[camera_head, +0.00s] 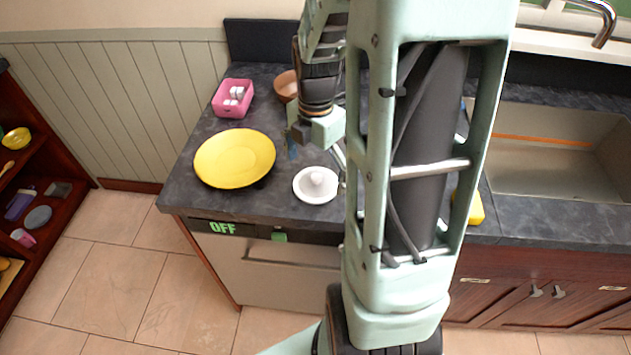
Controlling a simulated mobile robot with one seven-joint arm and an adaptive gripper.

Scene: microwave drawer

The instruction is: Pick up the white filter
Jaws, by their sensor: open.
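A white round thing with a raised knob in its middle (316,185), which looks like the white filter, sits on the dark countertop (255,203) near its front edge. It is right of the yellow plate (235,158). My gripper (316,154) points down just behind and above it in the picture, with one finger to the left and one to the right. The gripper is open, and I see nothing between its fingers. My arm covers the counter just right of the white thing, and whether a finger touches it is unclear.
A pink basket (219,107) with several small white items stands at the back left. A brown bowl (286,84) is partly behind my arm. A yellow object (476,209) and a sink (550,165) are on the right. Bare counter lies in front of the plate.

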